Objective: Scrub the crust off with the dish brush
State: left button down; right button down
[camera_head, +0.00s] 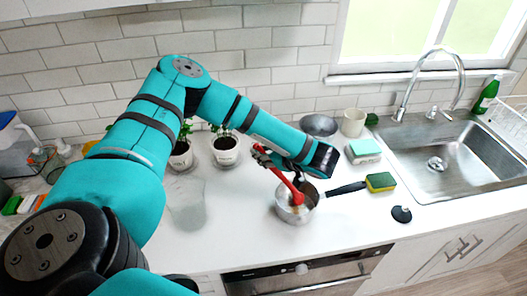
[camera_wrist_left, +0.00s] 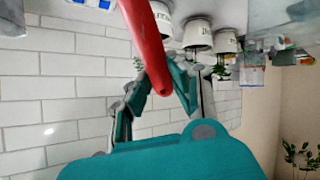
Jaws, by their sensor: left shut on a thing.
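My left gripper (camera_head: 264,154) is shut on the red dish brush (camera_head: 283,179), high on its handle. The brush slants down to the right and its head is inside a small metal saucepan (camera_head: 291,216). The saucepan stands on the white counter, its black handle (camera_head: 347,188) pointing right. I cannot make out any crust, and the brush head hides part of the pan's inside. In the left wrist view the gripper fingers (camera_wrist_left: 160,84) close around the red brush handle (camera_wrist_left: 145,35). My right gripper is not in view.
A yellow-green sponge (camera_head: 381,182) and a black round piece (camera_head: 401,214) lie right of the pan. A metal bowl (camera_head: 319,125), a mug (camera_head: 353,122) and a teal-and-white block (camera_head: 364,147) stand behind. The sink (camera_head: 455,150) is right; potted plants (camera_head: 225,150) stand left.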

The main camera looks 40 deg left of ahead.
pick_arm(q)
jog(key=shift+f+b, duration=0.7)
jog(key=shift+f, duration=0.3)
dwell(0.3)
